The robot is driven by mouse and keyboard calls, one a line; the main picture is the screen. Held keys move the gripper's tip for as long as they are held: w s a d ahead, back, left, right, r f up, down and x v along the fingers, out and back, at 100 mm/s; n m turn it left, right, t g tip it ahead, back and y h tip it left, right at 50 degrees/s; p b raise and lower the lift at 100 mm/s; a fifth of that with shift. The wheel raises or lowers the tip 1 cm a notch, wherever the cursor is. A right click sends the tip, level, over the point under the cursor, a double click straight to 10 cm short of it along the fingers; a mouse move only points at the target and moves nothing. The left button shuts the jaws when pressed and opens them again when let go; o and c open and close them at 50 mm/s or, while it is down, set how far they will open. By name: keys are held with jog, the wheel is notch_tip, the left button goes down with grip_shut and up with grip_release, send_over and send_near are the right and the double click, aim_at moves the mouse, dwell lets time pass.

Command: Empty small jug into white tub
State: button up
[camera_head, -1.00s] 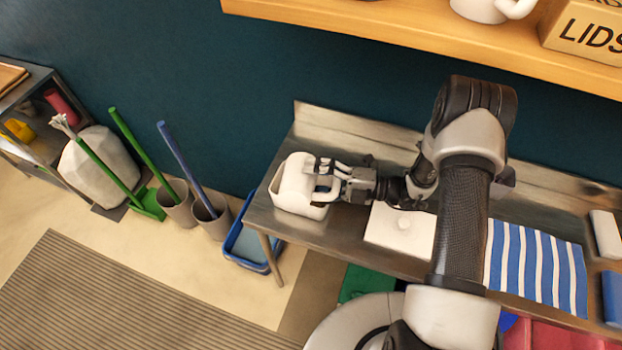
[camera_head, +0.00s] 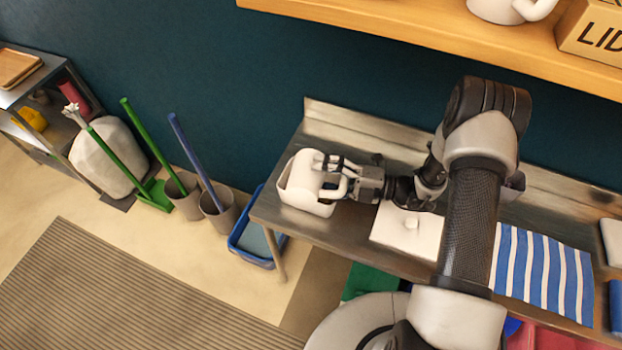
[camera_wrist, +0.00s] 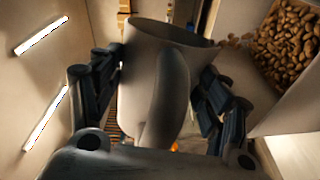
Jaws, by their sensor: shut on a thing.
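The white small jug (camera_head: 307,168) lies tilted over the white tub (camera_head: 303,205) at the left end of the steel table. My gripper (camera_head: 333,164) is shut on the jug's body from the right, with the jug's handle toward my palm. In the wrist view, the gripper's dark fingers (camera_wrist: 157,92) flank the jug (camera_wrist: 140,75), and its handle faces the camera. Brown beans (camera_wrist: 285,45) lie in the tub (camera_wrist: 270,112) at upper right. A few beans show beside the jug's rim. The jug's inside is mostly hidden.
A white board or lid with a knob (camera_head: 408,235) and a blue-striped cloth (camera_head: 543,272) lie to the right on the steel table (camera_head: 345,228). A wooden shelf (camera_head: 430,38) hangs above. A blue bin (camera_head: 252,240) stands on the floor left of the table.

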aim_at(320, 178)
jog(key=shift+m+p, duration=0.45)
jog(key=shift+m, duration=0.35)
dwell(0.4)
